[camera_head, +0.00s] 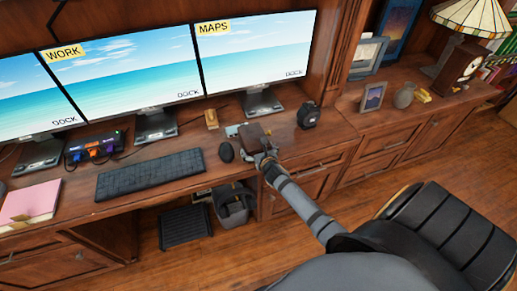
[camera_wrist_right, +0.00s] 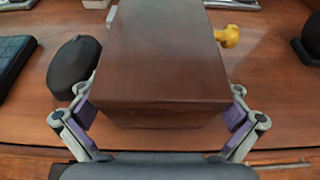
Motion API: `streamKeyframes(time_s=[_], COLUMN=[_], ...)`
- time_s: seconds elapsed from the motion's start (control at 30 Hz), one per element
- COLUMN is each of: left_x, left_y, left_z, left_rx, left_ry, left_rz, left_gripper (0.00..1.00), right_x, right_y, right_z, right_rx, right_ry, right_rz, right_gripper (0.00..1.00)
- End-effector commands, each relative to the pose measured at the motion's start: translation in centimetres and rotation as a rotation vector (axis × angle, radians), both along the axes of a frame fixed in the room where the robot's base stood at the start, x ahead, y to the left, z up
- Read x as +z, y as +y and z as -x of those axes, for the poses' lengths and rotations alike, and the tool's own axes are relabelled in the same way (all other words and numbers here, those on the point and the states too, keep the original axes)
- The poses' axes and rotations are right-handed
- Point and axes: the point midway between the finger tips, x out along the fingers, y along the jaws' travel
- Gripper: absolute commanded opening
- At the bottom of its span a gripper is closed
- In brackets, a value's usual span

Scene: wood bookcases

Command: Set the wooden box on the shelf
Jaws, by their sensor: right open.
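The wooden box (camera_head: 252,135), dark brown, sits on the desk to the right of the mouse. It fills the top middle of the right wrist view (camera_wrist_right: 160,60), its top and near face showing. My right gripper (camera_head: 264,158) is at the near side of the box. In the wrist view its purple-padded fingers (camera_wrist_right: 160,112) are spread, one at each side of the box's near end, not visibly closed on it. My left gripper is not in view. Wooden shelving with books (camera_head: 500,58) stands at the far right in the head view.
The black mouse (camera_head: 226,152) is close left of the box, with the keyboard (camera_head: 150,175) beyond. A black rounded item (camera_head: 308,116) stands to the right. Photo frame (camera_head: 373,97), vase (camera_head: 403,96) and lamp (camera_head: 470,20) occupy the right cabinet top.

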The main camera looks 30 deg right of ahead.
Motion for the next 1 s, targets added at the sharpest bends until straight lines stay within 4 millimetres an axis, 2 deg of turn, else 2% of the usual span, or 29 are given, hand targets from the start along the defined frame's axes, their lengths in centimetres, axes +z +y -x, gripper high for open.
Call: streamKeyframes(time_s=[0.13, 0.3, 0.5, 0.67, 1.0], left_x=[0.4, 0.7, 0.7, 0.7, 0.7], left_y=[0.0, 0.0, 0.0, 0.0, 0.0], left_z=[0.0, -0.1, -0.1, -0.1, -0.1], left_rx=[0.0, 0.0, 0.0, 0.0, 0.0], left_ry=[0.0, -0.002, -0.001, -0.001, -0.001], left_rz=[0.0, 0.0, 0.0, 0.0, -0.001], left_gripper=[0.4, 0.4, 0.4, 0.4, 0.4], right_x=[0.9, 2.5, 4.0, 4.6, 4.7], right_y=[0.5, 1.4, 2.2, 2.5, 2.5], right_z=[2.1, 6.0, 9.5, 10.7, 10.8], right_rx=[0.001, 0.002, -0.001, -0.001, -0.001], right_ry=[0.001, 0.002, 0.0, 0.0, -0.002], right_rz=[0.002, 0.002, 0.001, 0.0, 0.001], right_gripper=[1.0, 1.0, 1.0, 1.0, 1.0])
